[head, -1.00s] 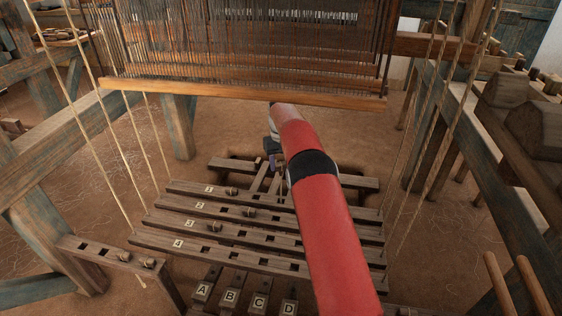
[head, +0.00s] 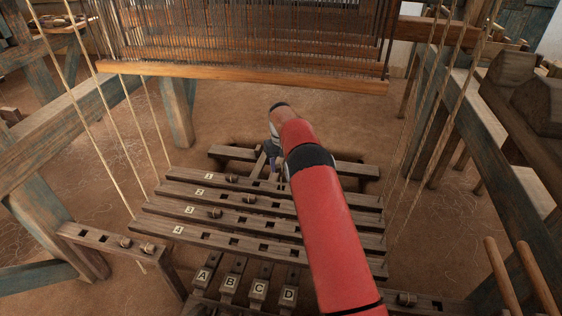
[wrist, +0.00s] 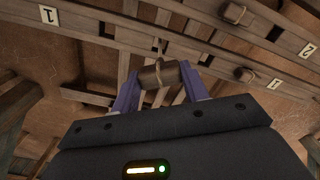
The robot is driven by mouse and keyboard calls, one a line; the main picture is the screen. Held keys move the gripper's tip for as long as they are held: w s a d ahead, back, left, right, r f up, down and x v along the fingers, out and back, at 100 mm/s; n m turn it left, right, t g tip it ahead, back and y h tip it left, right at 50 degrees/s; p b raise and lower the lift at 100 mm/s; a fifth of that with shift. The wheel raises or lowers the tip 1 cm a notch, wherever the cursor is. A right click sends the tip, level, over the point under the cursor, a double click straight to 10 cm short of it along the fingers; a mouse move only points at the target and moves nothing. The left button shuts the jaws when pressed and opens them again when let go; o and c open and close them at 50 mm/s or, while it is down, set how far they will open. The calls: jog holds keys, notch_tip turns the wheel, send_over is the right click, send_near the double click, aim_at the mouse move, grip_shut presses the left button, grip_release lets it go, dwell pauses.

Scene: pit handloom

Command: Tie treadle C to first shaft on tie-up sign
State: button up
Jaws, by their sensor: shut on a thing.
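My gripper (wrist: 160,78) is shut on a small wooden toggle (wrist: 158,75) with a cord loop around it. In the head view its purple fingers are mostly hidden behind my red arm, near the far side of the numbered bars. Treadle C (head: 259,289) stands between B (head: 229,283) and D (head: 289,296) at the bottom. Slotted bar 1 (head: 200,174) is the farthest of the numbered bars and carries a toggle (head: 232,178). Bar 3 (head: 170,206) carries another toggle (head: 215,212). I cannot make out a tie-up sign.
A side rack (head: 95,238) at the left holds two toggles (head: 136,245). Hanging cords run down at both sides of the bars. The loom's wooden beam (head: 230,76) spans above. Frame posts stand left and right. My arm covers the right middle of the bars.

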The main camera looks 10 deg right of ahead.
aim_at(281, 165)
notch_tip(281, 165, down, 9)
jog(key=b, duration=0.4)
jog(key=shift+r, duration=0.15)
dwell(0.5)
dwell(0.4)
jog(key=o, duration=1)
jog(key=shift+o, duration=0.2)
notch_tip(281, 165, up, 8)
jog(key=shift+f, duration=0.1)
notch_tip(281, 165, up, 5)
jog(key=p, duration=0.4)
jog(key=shift+r+p, duration=0.55)
jog(key=shift+r, duration=0.45)
